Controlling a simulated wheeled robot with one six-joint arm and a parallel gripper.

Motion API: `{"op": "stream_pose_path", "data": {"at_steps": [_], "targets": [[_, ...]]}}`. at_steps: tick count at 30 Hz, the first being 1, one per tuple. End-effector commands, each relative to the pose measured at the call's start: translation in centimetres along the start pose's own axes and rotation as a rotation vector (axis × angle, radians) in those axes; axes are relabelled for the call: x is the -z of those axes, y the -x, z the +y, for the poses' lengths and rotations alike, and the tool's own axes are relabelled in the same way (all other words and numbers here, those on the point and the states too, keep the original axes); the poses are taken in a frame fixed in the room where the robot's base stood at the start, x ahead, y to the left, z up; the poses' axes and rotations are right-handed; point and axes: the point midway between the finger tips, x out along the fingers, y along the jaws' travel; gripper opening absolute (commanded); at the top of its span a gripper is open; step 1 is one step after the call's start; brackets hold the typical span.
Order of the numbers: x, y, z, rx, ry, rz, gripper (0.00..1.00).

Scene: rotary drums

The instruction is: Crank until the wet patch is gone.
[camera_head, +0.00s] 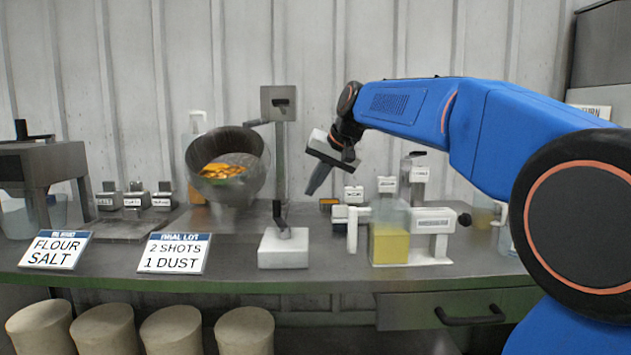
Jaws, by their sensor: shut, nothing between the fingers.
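A tilted dark drum (247,187) stands left of centre with its mouth facing me. Orange and yellow pieces (222,171) lie inside it, and I cannot make out a distinct wet patch among them. A dark bent rod, which looks like a crank (279,213), shows low on the post, just above the block. My gripper (310,193) is shut and empty, pointing down and left, to the right of the post and apart from it and the drum.
A clear vessel of yellow liquid (390,243) in a white stand is right of my gripper. Two signs, "FLOUR SALT" (55,250) and "2 SHOTS 1 DUST" (174,253), stand at the front left. Small labelled containers (133,200) line the back. The bench front centre (330,270) is clear.

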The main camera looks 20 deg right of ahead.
Motion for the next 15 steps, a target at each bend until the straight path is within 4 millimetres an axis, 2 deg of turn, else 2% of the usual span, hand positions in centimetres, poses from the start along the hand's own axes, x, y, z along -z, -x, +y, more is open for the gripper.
{"op": "stream_pose_path", "data": {"at_steps": [9,15], "targets": [[-0.1,-5.8,0.0,-0.001,0.001,-0.003,0.00],[-0.1,-6.9,-2.3,0.001,0.002,-0.001,0.00]]}}
